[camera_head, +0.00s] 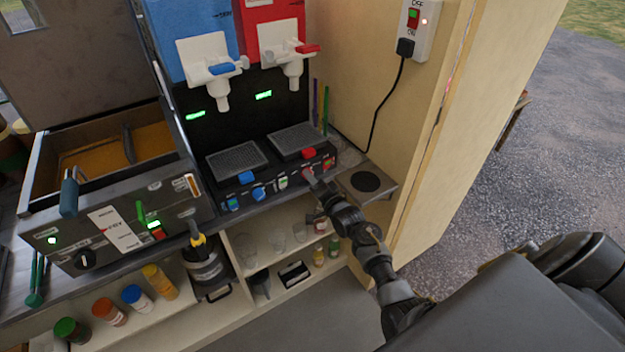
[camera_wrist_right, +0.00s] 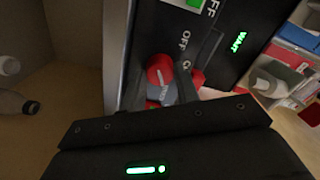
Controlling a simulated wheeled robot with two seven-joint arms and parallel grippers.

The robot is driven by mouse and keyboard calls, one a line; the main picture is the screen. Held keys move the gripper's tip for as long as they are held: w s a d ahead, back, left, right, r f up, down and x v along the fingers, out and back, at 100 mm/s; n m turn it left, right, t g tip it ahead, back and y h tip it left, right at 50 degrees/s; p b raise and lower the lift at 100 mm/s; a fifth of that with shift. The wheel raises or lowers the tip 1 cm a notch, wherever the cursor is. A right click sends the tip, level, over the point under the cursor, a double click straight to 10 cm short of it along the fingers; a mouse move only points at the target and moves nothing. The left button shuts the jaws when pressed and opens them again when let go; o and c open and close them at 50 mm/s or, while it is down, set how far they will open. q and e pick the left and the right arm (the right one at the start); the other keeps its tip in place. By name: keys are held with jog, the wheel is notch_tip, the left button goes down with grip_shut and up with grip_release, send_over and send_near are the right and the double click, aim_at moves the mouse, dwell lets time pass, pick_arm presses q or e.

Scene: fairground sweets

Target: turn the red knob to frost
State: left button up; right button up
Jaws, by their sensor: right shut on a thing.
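The red knob (camera_wrist_right: 160,68) is on the black front panel of the slush machine (camera_head: 290,181). In the right wrist view it is partly covered by the grey fingers of my right gripper (camera_wrist_right: 183,88). A pale mark shows on its face; the label OFF is printed near it, and I cannot read a frost label. In the head view my right gripper (camera_head: 313,180) reaches the panel below the red tank (camera_head: 273,12) and hides most of the knob. My right gripper is shut on the red knob. My left gripper is not in view.
A blue knob (camera_head: 258,194) is on the same panel, left of my gripper. A fryer (camera_head: 110,235) stands at the left. A wall switch box (camera_head: 415,30) with a hanging cord is at the right. Cups and bottles stand on the shelf below.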

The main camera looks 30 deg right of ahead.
jog(key=o, duration=1)
jog(key=s+b, duration=0.1)
jog(key=s, duration=0.9)
jog(key=shift+s+d+b, duration=0.15)
jog(key=shift+s+b, duration=0.15)
jog(key=shift+s, duration=0.1)
